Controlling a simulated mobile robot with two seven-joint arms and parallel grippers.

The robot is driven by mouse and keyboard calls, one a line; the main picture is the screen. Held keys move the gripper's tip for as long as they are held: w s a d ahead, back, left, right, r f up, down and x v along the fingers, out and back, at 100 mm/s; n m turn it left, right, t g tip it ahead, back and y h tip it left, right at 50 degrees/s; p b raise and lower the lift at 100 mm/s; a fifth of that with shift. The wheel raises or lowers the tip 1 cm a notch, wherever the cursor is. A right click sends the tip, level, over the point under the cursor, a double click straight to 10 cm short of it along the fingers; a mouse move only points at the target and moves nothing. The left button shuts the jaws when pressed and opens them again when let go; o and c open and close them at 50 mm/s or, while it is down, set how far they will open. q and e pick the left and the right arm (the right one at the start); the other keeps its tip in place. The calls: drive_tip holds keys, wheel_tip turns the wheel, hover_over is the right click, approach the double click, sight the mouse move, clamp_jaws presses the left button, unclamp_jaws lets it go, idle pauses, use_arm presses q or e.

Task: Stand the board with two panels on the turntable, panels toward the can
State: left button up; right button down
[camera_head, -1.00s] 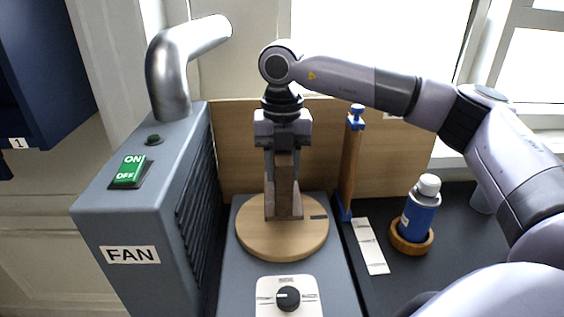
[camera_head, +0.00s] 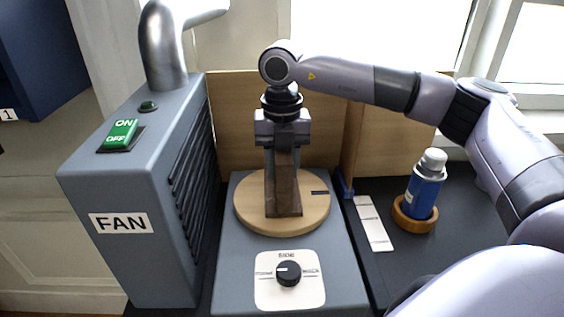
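My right gripper (camera_head: 283,178) points down from the arm that comes in from the right. Its fingers lie on both sides of a narrow brown board (camera_head: 283,195), which is upright. The board's lower end overlaps the round wooden turntable (camera_head: 247,212); I cannot tell whether it touches. The board's panels cannot be made out. The turntable has a dark mark near its right edge. The blue can (camera_head: 425,190) with a grey cap stands to the right in a wooden ring. My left gripper is not in view.
The grey fan box (camera_head: 125,185) stands close on the left. A wooden post (camera_head: 351,150) with a blue foot rises right of the turntable, before a wooden back panel (camera_head: 235,125). A knob (camera_head: 288,273) is in front.

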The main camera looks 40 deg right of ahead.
drive_tip(key=shift+f, duration=0.15)
idle(0.4)
drive_tip(key=c, duration=0.6)
unclamp_jaws()
drive_tip(key=shift+c, duration=0.2)
drive_tip(key=shift+r+b, duration=0.4)
drive_tip(key=shift+r, duration=3.2)
